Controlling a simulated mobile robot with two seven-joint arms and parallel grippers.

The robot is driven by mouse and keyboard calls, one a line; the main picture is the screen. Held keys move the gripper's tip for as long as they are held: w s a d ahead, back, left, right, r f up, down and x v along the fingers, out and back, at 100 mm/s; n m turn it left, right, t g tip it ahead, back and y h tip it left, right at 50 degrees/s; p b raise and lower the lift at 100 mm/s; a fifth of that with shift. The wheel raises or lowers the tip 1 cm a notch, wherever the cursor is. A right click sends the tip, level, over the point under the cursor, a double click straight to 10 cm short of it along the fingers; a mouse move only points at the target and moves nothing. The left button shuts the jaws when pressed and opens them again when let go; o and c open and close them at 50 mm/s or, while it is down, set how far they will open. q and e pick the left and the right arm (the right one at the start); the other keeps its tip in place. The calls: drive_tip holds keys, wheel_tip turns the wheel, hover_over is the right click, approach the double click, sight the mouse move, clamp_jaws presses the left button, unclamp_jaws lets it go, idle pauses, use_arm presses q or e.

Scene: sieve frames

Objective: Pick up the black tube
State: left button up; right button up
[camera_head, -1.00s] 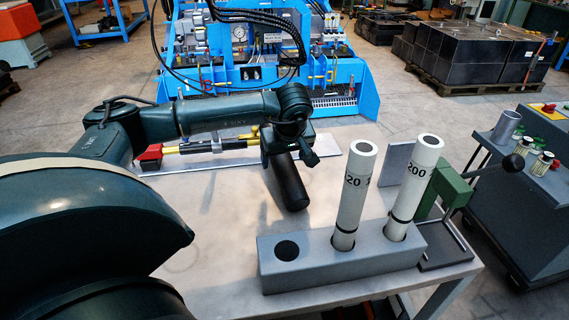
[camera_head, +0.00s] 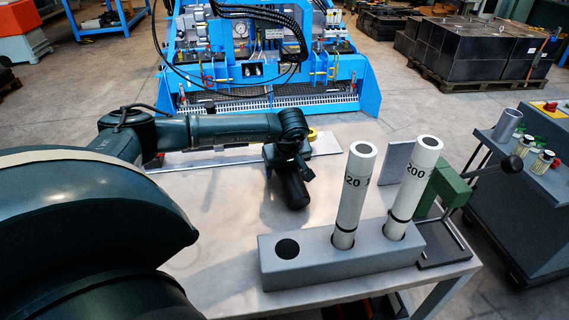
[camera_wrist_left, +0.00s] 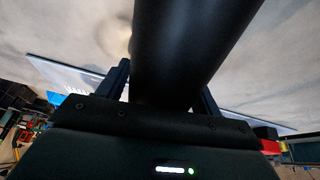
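The black tube (camera_head: 293,190) stands at the middle of the table, left of the white tubes. My left gripper (camera_head: 284,158) is over its upper part, and the tube's lower part shows below the gripper. In the left wrist view the tube (camera_wrist_left: 190,45) passes between the two fingers of my left gripper (camera_wrist_left: 163,85). The fingers are apart, one on each side of the tube. I cannot tell for sure whether they touch it. The tube's upper end is hidden by the gripper. My right gripper is not in view.
A grey rack (camera_head: 335,264) stands in front with one empty hole (camera_head: 287,249). Two white tubes, marked 20 (camera_head: 350,205) and 200 (camera_head: 413,195), stand in its other holes. A green lever device (camera_head: 440,190) is at the right. The table (camera_head: 215,235) left of the rack is clear.

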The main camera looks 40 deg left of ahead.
use_arm(q)
drive_tip(key=c, duration=0.9)
